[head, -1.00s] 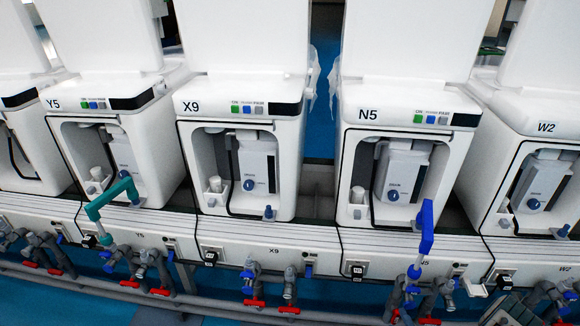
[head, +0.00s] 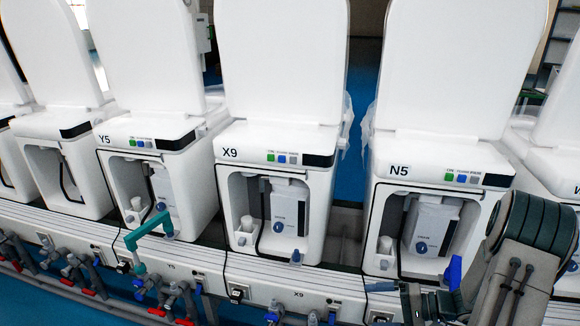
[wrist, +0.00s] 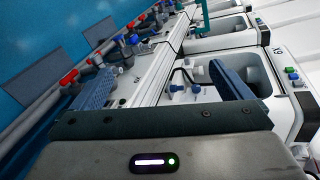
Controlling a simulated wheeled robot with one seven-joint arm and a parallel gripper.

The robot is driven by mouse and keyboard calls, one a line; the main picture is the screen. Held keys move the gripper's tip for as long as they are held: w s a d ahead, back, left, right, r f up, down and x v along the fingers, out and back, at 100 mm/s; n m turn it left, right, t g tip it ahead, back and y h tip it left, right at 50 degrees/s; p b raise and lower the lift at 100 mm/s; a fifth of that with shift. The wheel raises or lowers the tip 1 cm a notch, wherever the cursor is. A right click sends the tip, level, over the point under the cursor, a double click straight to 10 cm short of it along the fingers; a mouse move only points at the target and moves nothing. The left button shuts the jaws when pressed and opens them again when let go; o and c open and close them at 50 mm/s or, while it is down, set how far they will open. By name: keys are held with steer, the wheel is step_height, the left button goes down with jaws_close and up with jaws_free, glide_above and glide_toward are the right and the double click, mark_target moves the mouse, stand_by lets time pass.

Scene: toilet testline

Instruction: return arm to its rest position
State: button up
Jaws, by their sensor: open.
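My gripper (wrist: 163,85) is open in the wrist view, its two blue ribbed fingers spread wide with nothing between them. The left finger lies over the pipes and the white rail, the right one over an opening in a white toilet unit. The gripper end is low and partly cut off by the frame's bottom edge.
White toilet units stand in a row, including Y5 (head: 104,139) and X9 (head: 231,153). A teal handle (head: 147,230) sticks up in front of Y5. Pipes with red valves run along the front.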

steer(key=s+a+r+n+h+p, duration=0.2)
steer(key=s+r+h+p, duration=0.1)
steer(key=r, duration=0.6)
steer(key=s+a+r+n+h+p, duration=0.1)
steer(key=s+a+r+h+p, duration=0.1)
steer(key=s+r+h, duration=0.4)
steer(key=s+a+r+n+g+h+p, duration=0.1)
steer(key=s+a+r+n+h+p, duration=0.1)
steer(key=s+r, duration=0.5)
steer(key=shift+s+a+r+n+h+p, duration=0.25)
steer(key=shift+a+r+h+p, duration=0.85)
steer(key=shift+r, duration=2.05)
steer(key=shift+d, duration=0.25)
